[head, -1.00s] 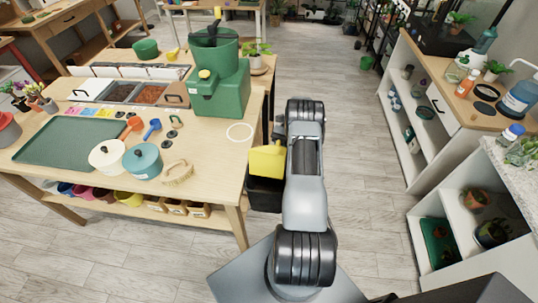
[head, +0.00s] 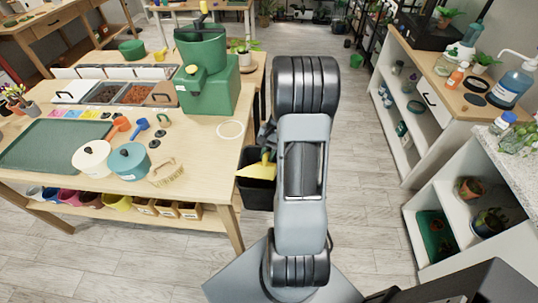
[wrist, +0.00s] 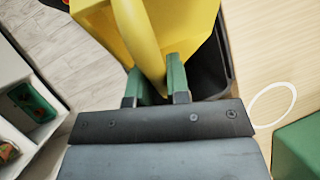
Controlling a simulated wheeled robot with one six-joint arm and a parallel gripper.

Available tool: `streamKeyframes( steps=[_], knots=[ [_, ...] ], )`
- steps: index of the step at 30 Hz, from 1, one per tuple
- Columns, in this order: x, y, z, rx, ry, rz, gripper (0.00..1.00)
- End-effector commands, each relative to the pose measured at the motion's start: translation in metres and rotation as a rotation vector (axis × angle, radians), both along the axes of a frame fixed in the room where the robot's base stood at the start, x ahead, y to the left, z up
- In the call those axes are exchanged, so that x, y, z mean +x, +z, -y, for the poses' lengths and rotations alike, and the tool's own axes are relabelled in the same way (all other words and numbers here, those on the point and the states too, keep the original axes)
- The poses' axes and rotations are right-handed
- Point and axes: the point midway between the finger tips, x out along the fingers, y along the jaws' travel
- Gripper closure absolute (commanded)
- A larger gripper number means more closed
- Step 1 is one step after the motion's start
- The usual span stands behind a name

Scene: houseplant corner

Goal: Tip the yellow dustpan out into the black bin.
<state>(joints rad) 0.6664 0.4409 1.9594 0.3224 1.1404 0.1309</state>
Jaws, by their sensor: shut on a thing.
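The yellow dustpan (head: 257,171) is over the mouth of the black bin (head: 259,197), tilted, with its pan towards the left in the head view. In the wrist view the dustpan (wrist: 194,22) fills the top middle and the dark bin (wrist: 209,68) shows below and right of it. My gripper (wrist: 157,82) has its green fingers on either side of the yellow handle and is shut on it. In the head view my arm partly hides the gripper. The inside of the pan and the bin's contents cannot be made out.
White shelves (head: 455,205) stand to the right. Floor (head: 365,150) between them is clear.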

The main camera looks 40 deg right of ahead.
Motion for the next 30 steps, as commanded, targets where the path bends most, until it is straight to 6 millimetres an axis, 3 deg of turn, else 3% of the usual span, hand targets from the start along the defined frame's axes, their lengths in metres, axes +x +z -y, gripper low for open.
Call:
streamKeyframes(
  steps=[13, 30],
  knots=[
    [-0.023, -0.008, -0.027, -0.331, 0.001, 0.292, 1.0],
    [-0.038, 0.012, -0.044, -0.603, 0.0, 0.528, 1.0]
  ],
)
